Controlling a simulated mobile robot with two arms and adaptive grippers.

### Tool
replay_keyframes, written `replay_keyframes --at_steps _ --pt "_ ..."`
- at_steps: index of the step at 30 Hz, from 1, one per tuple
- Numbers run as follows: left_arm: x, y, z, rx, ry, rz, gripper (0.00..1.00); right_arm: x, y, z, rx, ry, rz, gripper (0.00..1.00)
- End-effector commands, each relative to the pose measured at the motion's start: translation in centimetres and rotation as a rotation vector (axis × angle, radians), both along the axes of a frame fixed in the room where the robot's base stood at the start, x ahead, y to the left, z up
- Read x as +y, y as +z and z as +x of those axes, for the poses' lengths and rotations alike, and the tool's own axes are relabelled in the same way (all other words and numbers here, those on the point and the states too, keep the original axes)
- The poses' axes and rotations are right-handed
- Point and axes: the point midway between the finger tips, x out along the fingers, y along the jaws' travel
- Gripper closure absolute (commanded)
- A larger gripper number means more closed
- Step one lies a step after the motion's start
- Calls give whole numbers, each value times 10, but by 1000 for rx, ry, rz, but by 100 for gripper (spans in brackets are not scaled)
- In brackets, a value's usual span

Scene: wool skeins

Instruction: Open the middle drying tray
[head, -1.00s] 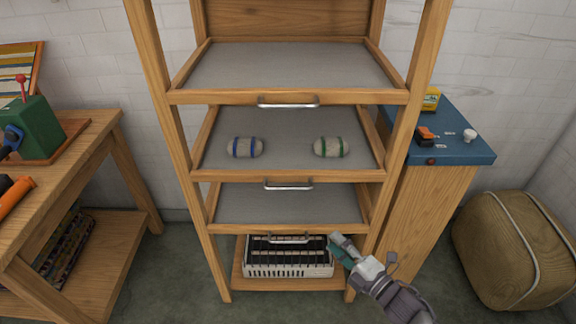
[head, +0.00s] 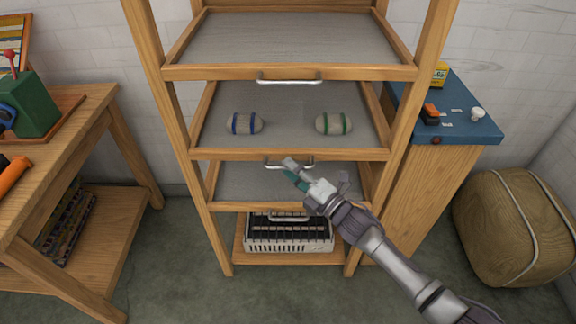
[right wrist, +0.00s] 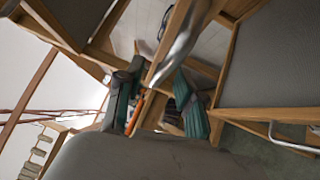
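The wooden rack holds three trays with grey mesh floors. The middle tray (head: 290,105) carries a skein with blue bands (head: 244,123) and a skein with green bands (head: 333,124). Its front rail has a silver handle (head: 306,163). It looks shut, in line with the other trays. My right gripper (head: 290,169) is just in front of this handle and hides part of it. In the right wrist view its teal fingers (right wrist: 158,103) are apart, with a silver handle bar (right wrist: 178,48) near and between their tips. Contact cannot be told. My left gripper is out of view.
The top tray (head: 290,38) and bottom tray (head: 240,182) have similar handles. A white slatted heater (head: 289,233) stands beneath. A workbench (head: 75,120) is at left, a blue-topped cabinet (head: 470,127) and a tan bag (head: 515,230) at right.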

Motion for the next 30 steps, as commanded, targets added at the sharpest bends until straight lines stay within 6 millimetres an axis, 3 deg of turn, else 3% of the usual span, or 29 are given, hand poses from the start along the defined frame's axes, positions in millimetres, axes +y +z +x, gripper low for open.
replay_keyframes --at_steps 14,21,30 --pt "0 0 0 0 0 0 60 11 2 10 1 0 1 63" --pt "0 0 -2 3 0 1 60 10 2 10 1 0 -1 100" --pt "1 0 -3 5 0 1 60 10 1 10 1 0 -1 100"
